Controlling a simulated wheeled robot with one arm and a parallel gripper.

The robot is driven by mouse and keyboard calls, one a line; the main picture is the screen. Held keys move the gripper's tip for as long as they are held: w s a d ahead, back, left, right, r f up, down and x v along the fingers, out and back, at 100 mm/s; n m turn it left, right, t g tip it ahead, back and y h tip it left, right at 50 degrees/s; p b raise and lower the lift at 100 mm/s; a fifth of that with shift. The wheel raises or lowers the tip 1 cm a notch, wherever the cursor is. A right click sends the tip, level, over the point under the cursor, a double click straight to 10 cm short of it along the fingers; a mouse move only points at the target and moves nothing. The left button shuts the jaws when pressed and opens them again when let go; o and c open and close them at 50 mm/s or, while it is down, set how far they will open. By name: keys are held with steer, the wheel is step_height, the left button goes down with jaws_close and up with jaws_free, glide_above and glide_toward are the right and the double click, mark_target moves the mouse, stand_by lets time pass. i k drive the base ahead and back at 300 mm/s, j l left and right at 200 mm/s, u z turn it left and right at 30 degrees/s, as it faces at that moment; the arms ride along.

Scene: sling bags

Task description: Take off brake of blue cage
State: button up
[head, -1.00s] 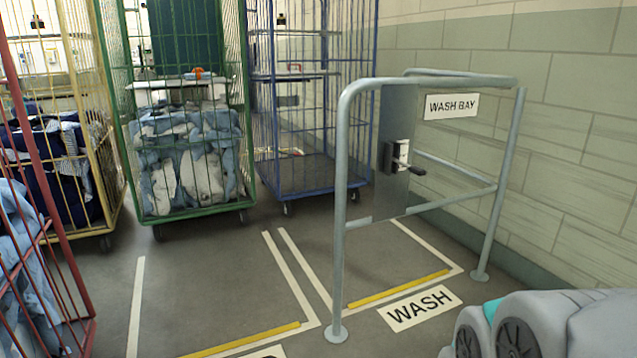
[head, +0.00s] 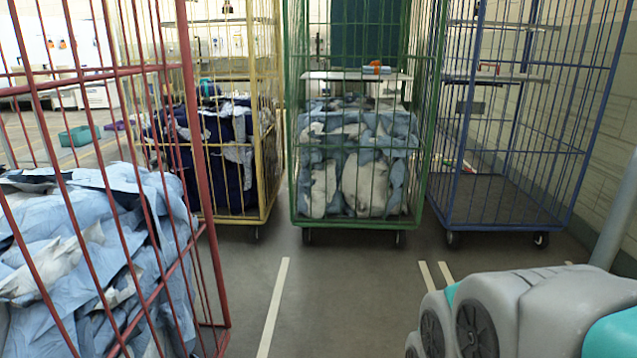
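The blue cage (head: 574,122) stands at the right in the head view, near the tiled wall. My arm (head: 545,308) shows at the lower right, in front of and below the blue cage. My gripper is out of view.
A green cage (head: 293,165) full of laundry stands left of the blue cage. A yellow cage (head: 268,110) stands farther left, and a red cage (head: 207,215) is close at the left. Floor between the red cage and my arm is clear. A grey post (head: 618,215) is at the right edge.

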mark_target(460, 201)
steer(key=i+z, duration=0.25)
steer(key=i, duration=0.4)
steer(key=i+j+z, duration=0.2)
steer(key=i, duration=0.4)
steer(key=i+j+z, duration=0.1)
steer(key=i+z, duration=0.15)
steer(key=i, duration=0.4)
steer(key=i+l+z, duration=0.15)
steer(key=i+z, duration=0.2)
steer(key=i, duration=0.25)
steer(key=i+z, duration=0.35)
steer(key=i, duration=0.25)
steer(key=i+l+u, duration=0.35)
steer(key=i, duration=0.25)
steer(key=i+l+u, duration=0.35)
steer(key=i+l, duration=0.1)
steer(key=i, duration=0.1)
